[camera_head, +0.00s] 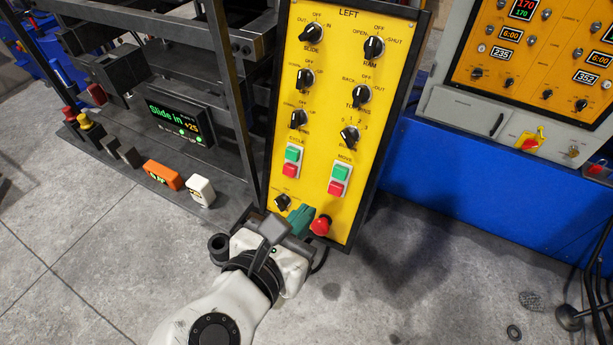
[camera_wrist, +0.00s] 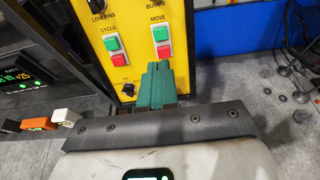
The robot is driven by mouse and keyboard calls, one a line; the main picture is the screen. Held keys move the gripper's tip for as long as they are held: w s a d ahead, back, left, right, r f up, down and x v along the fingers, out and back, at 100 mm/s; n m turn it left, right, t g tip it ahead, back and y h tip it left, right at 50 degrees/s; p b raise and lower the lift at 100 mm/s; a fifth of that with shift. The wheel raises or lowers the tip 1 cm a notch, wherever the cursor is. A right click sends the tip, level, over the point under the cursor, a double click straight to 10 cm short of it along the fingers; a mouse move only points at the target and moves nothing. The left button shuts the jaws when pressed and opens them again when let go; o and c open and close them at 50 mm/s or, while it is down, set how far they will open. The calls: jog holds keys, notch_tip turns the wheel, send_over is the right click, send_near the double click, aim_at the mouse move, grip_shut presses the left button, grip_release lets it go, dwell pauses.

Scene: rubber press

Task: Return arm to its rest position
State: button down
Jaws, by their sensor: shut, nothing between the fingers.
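My gripper (camera_head: 304,214) has green fingers and is at the bottom of the yellow control panel (camera_head: 317,110). In the wrist view, my gripper (camera_wrist: 158,68) points at the panel's lower part with its fingers together and nothing between them. In the head view it is between the small black bottom knob (camera_head: 283,202) and the red round button (camera_head: 321,225). Whether the fingers touch the panel cannot be told. In the wrist view they cover part of the panel, and the red button does not show.
Left of the panel are a dark machine frame (camera_head: 232,100), a display reading "Slide in" (camera_head: 181,112), an orange box (camera_head: 163,175) and a white box (camera_head: 201,190). A second control cabinet (camera_head: 468,105) stands on the right. The floor in front (camera_head: 420,270) is mostly clear; cables hang at the far right.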

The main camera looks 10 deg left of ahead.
jog(key=s+d+f+m+g+b, duration=0.1)
jog(key=d+f+m+g, duration=0.3)
jog(key=d+f+m, duration=0.6)
jog(key=s+d+f+m+g+b, duration=0.1)
jog(key=d+f+m+g, duration=0.2)
jog(key=d+f+m, duration=0.7)
jog(key=s+d+f+m+g+y+b, duration=0.1)
jog(key=s+d+f+m+g+y, duration=0.1)
jog(key=s+d+f+m, duration=0.2)
jog(key=s+d+f+m+g+y, duration=0.2)
jog(key=s+d+m, duration=0.5)
jog(key=s, duration=0.6)
notch_tip(320, 180, down, 3)
jog(key=shift+d+r+m+g+y+b, duration=0.2)
jog(key=shift+d+m+g+y+b, duration=0.15)
jog(key=shift+m+g, duration=0.4)
dwell(0.9)
